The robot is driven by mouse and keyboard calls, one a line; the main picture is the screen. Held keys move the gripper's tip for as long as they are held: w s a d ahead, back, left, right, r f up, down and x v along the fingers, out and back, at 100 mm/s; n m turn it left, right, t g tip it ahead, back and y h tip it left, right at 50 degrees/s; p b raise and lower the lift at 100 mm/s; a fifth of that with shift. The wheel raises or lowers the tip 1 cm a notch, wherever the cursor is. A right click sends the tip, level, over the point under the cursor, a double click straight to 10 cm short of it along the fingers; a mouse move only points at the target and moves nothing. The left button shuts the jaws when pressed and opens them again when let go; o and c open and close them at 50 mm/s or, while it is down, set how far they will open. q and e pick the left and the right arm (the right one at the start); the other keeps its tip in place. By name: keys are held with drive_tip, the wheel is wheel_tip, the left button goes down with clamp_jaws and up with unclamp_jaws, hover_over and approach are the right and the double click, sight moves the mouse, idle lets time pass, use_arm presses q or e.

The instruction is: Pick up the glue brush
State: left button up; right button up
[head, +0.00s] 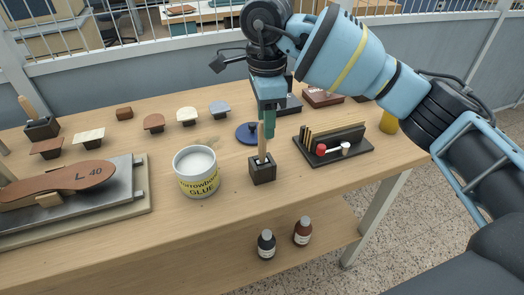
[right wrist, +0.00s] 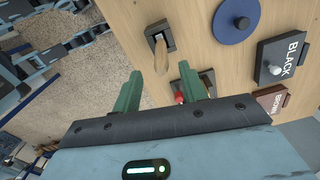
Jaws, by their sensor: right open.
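The glue brush (head: 261,138) stands upright with its pale wooden handle up in a small dark holder block (head: 262,174), just right of the white glue pot (head: 197,178) with a yellow label. Its bristles are hidden in the holder. My right gripper (head: 270,130) is open, green fingers pointing down, right by the handle's top. My left gripper is not clearly seen.
A dark rack (head: 335,152) with several upright pieces stands to the right, and a blue disc (head: 248,133) lies behind the brush. A sole marked L 40 (head: 60,184) lies on a press plate at left. Two bottles (head: 267,244) stand on the lower shelf.

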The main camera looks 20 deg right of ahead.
hover_over(262, 161)
drive_tip(key=shift+w+d+f, duration=0.1)
drive_tip(key=shift+w+f, duration=0.1)
drive_tip(key=shift+f, duration=1.1)
drive_tip(key=shift+w+f, duration=0.15)
drive_tip(key=shift+f, duration=1.1)
clamp_jaws()
